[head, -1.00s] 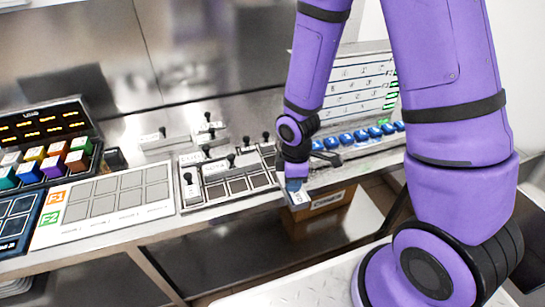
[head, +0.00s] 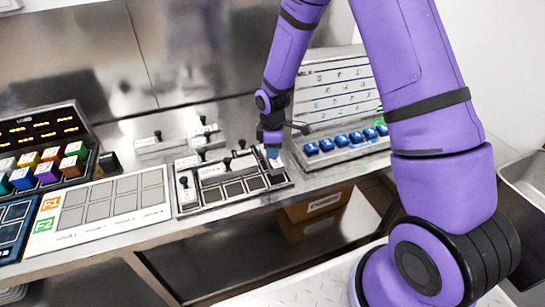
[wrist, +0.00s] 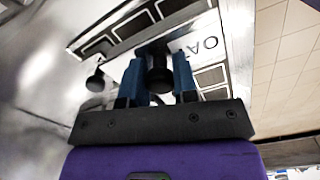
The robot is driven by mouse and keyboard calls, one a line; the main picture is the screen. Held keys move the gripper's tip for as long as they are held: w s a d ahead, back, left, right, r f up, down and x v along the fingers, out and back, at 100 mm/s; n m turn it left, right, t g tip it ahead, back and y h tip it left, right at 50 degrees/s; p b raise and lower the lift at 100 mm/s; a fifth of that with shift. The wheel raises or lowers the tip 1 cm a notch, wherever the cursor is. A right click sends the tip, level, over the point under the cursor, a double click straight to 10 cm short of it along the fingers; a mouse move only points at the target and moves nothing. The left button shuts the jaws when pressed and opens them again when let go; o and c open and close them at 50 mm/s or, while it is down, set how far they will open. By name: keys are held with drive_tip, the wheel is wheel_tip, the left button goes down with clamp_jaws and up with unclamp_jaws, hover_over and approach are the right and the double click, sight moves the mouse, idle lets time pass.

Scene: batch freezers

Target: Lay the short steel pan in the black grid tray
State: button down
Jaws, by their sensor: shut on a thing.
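My gripper (head: 272,154) is shut on the black knob (wrist: 160,75) of the short steel pan (head: 276,164). In the wrist view, the blue fingers sit on both sides of the knob and a white label with letters shows beside it. The pan is over the right end of the black grid tray (head: 235,200). I cannot tell whether it touches the tray floor. The tray also shows in the wrist view (wrist: 130,27). It holds other knobbed steel pans (head: 187,187) at its left and back, with dark empty cells along the front. My fingers partly hide the held pan.
More knobbed pans (head: 160,143) stand on the counter behind the tray. A panel with blue buttons (head: 340,142) is close on the right. A pale grid board (head: 112,203) and a box of coloured blocks (head: 45,165) are on the left. Cardboard boxes (head: 320,205) sit below.

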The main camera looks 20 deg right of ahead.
drive_tip(key=shift+s+f, duration=0.1)
drive_tip(key=shift+f, duration=1.55)
drive_tip(key=shift+f, duration=0.1)
drive_tip(key=c, duration=0.9)
unclamp_jaws()
